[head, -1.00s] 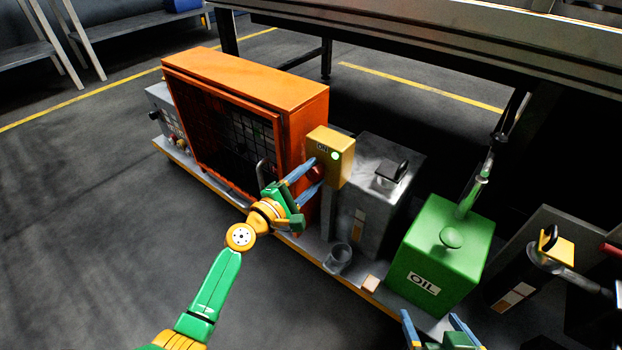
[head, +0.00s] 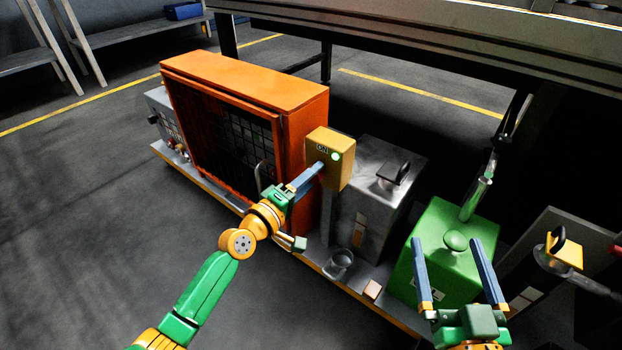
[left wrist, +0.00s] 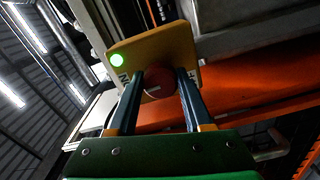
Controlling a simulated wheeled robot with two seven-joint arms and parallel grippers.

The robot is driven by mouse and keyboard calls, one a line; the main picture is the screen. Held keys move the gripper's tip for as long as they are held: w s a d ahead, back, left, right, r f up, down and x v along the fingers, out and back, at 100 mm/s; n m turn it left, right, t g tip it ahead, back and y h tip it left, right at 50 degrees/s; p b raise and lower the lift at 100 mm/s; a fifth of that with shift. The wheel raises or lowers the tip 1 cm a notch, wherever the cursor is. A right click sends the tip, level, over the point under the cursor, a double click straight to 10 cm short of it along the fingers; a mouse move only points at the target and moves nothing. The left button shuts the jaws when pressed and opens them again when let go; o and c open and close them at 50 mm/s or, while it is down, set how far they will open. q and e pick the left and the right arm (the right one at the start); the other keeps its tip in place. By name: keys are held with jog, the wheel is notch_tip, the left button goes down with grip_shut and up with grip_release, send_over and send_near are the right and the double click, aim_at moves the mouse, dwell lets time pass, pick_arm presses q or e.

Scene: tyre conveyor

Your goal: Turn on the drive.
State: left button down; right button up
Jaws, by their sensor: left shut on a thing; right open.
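The yellow drive box (head: 330,150) stands on a grey post beside the orange cabinet. It has an ON label and a glowing green lamp (head: 336,156). My right gripper (head: 447,240) is open and empty in front of the green oil can.
The orange cabinet (head: 245,75) is left of the box. A grey tank (head: 370,200) and the green oil can (head: 440,250) are to its right. A small cup (head: 340,262) stands on the platform below. The floor at left is clear.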

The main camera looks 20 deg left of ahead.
jog(key=shift+r, duration=0.25)
dwell(0.3)
pick_arm(q)
jog(key=shift+c, duration=1.5)
grip_release()
jog(key=shift+s, duration=0.1)
jog(key=p+v, duration=0.1)
jog(key=v, duration=0.6)
pick_arm(e)
notch_tip(320, 180, down, 7)
jog(key=d+g+h, duration=0.1)
jog(key=g, duration=0.2)
jog(key=shift+s+f+g, duration=0.15)
jog(key=shift+s+g, duration=0.25)
